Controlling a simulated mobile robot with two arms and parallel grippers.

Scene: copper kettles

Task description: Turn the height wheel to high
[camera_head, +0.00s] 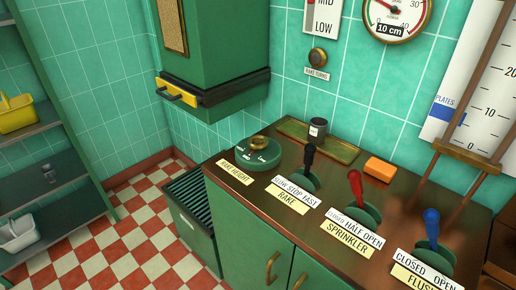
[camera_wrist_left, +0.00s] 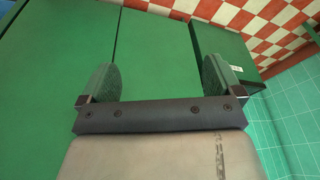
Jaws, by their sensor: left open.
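The height wheel (camera_head: 258,155) is a round green dial with a brass knob on top and pale markings on its face. It sits at the left end of the brown counter in the head view, behind a label reading "RAKE HEIGHT" (camera_head: 235,172). Its exact setting is too small to read. My left gripper (camera_wrist_left: 159,76) is open and empty in the left wrist view, with green cabinet panels beyond its fingers. The wheel does not show in the wrist view. Neither gripper shows in the head view.
Levers with black (camera_head: 309,156), red (camera_head: 355,187) and blue (camera_head: 432,226) handles stand along the counter right of the wheel. A mug (camera_head: 317,130) on a tray and an orange block (camera_head: 380,170) are behind them.

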